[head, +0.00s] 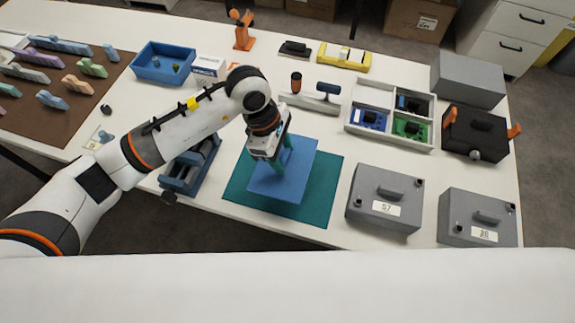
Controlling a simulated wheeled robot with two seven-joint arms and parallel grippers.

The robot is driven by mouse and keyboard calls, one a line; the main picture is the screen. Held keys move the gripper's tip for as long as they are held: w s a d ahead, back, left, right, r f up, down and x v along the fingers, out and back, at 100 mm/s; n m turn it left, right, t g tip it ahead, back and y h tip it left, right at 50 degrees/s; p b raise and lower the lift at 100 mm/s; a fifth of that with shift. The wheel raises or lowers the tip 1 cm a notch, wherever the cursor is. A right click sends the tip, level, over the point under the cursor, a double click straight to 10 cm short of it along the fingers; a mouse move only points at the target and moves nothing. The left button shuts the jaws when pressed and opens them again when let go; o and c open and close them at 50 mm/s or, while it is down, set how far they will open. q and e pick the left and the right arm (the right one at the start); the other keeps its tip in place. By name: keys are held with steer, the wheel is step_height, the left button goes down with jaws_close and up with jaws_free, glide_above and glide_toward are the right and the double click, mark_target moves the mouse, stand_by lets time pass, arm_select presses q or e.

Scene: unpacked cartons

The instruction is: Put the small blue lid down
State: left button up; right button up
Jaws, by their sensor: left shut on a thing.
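The small blue lid (299,184) is a flat blue square with a thin darker front edge. It is over the dark teal mat (327,190) near the table's front edge, in the middle of the head view. My left gripper (281,161) points down over the middle of the lid and is shut on it. The gripper body and fingers hide the hold point and part of the lid. I cannot tell whether the lid touches the mat or hangs just above it. My right gripper is not in view.
A blue-grey rack (177,186) stands close left of the mat. A blue bin (142,70) is farther back.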

arm_select(q)
steer(key=shift+f, duration=0.8)
step_height(320, 180, down, 3)
steer(key=shift+p, duration=0.35)
steer(key=shift+f, duration=0.4)
steer(key=shift+f, duration=0.2)
steer(key=o, duration=1)
steer(key=shift+r, duration=0.1)
